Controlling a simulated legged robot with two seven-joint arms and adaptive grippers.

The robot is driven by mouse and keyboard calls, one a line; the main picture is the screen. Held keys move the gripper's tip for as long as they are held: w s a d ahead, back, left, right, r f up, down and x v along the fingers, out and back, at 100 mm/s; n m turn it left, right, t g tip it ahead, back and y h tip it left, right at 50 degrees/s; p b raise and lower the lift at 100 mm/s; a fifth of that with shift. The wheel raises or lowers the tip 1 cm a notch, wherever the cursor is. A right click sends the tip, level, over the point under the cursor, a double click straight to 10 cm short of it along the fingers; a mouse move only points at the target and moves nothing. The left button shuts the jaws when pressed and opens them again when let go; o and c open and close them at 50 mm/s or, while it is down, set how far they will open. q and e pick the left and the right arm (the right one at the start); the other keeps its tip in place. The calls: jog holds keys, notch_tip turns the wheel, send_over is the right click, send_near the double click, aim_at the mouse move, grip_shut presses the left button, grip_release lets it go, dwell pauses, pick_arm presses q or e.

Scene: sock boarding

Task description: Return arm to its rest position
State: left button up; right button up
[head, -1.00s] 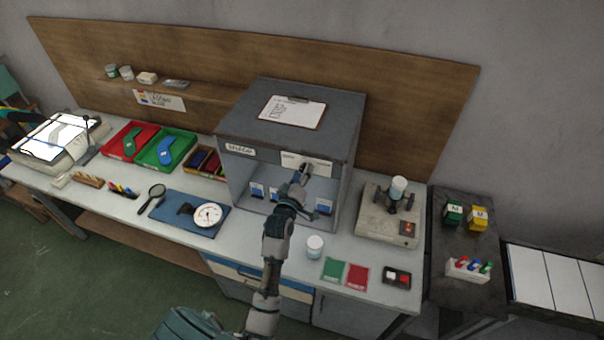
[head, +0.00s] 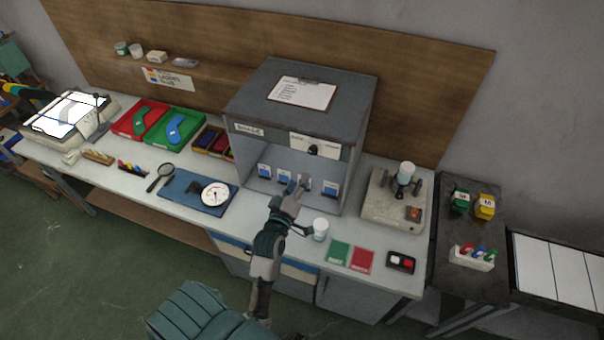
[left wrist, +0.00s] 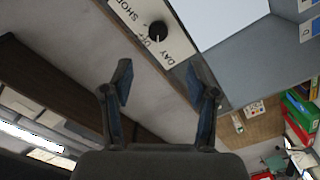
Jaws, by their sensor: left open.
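My left gripper (head: 298,188) is at the open front of the grey booth (head: 345,105), below the booth's dial. In the left wrist view my left gripper (left wrist: 158,85) shows two spread fingers with nothing between them. The black dial (head: 313,150) sits on a white label at the booth's upper front edge. In the left wrist view the dial (left wrist: 158,30) is beyond the fingers and apart from them, beside printed words such as DAY and SHOP. My right gripper is not in view.
A white jar (head: 320,230) stands close right of my left arm. Green (head: 338,252) and red (head: 361,260) cards lie at the bench front. A blue mat (head: 185,195) with a round gauge lies to the left. Blue-labelled cards stand inside the booth.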

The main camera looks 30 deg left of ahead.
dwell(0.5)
pick_arm(q)
jog(key=s+d+f+m+g+h, duration=0.2)
jog(key=s+d+f+m+g, duration=0.2)
jog(key=f, duration=0.3)
jog(key=s+d+f+m+g+h, duration=0.25)
jog(key=s+d+f+m, duration=0.2)
jog(key=f, duration=0.25)
jog(key=s+d+f+m+g, duration=0.2)
jog(key=s+f+m+g, duration=0.15)
jog(key=s, duration=0.45)
jog(key=s+d+f+m+g, duration=0.1)
jog(key=s+f+m+g, duration=0.3)
jog(key=s, duration=0.4)
notch_tip(320, 180, down, 33)
jog(key=s+n+g+b, duration=0.1)
jog(key=b, duration=0.4)
jog(key=s+a+f+g+b, duration=0.1)
jog(key=s+a+f+b, duration=0.1)
jog(key=s+f, duration=1.5)
jog(key=shift+s+a+f+g+b, duration=0.15)
jog(key=shift+a+f+g+b, duration=0.2)
jog(key=shift+f+b, duration=0.45)
jog(key=shift+y, duration=0.25)
